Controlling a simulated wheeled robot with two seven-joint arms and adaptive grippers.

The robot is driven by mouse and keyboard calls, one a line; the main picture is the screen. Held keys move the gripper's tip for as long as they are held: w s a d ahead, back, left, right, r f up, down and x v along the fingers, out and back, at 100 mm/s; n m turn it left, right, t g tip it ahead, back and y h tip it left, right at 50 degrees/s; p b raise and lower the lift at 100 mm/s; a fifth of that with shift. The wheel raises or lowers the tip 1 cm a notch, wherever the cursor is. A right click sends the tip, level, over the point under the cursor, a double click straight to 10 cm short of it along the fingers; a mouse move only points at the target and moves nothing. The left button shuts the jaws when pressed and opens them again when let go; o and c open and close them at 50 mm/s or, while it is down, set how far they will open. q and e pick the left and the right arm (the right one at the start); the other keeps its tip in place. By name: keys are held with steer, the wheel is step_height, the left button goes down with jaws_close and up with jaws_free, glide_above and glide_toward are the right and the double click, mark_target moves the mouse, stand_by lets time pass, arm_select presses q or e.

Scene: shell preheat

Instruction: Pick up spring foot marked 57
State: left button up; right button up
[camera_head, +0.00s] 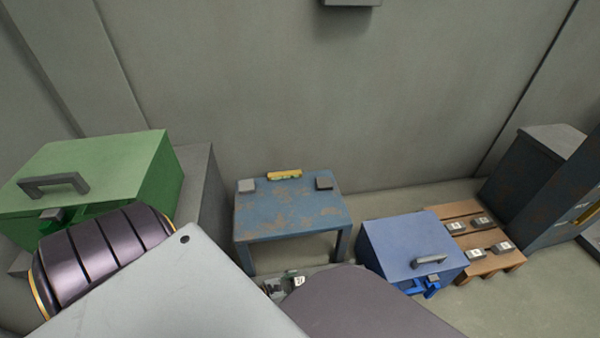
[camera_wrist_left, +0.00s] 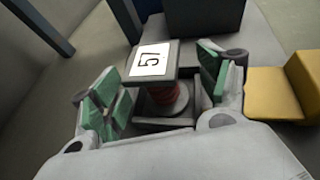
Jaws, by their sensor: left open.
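The spring foot (camera_wrist_left: 151,60) shows in the left wrist view: a grey square top plate with a white label that appears to read 57, and a red coiled spring below it on a dark base. My left gripper (camera_wrist_left: 158,95) is open, with its green-padded fingers on either side of the foot. There is a visible gap on the left; contact on the right is unclear. In the head view, my left gripper (camera_head: 286,281) is mostly hidden by my own arm, and the foot's white label (camera_head: 299,281) just shows beside it. My right gripper is not in view.
A worn blue table (camera_head: 290,220) carries two grey blocks and a yellow object (camera_head: 284,175). A green box (camera_head: 100,180) stands left and a blue box (camera_head: 400,245) right. A wooden pallet (camera_head: 452,217) holds several labelled feet. A yellow block (camera_wrist_left: 277,94) lies right of my fingers.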

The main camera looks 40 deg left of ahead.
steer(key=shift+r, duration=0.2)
arm_select(q)
steer(key=c, duration=1.4)
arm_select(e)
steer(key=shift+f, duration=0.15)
arm_select(q)
steer(key=shift+r, duration=0.15)
steer(key=shift+r+p, duration=1.3)
steer(key=shift+r, duration=0.35)
step_height(320, 180, up, 6)
steer(key=p, duration=0.3)
steer(key=shift+f, duration=0.25)
steer(key=shift+r+p, duration=0.5)
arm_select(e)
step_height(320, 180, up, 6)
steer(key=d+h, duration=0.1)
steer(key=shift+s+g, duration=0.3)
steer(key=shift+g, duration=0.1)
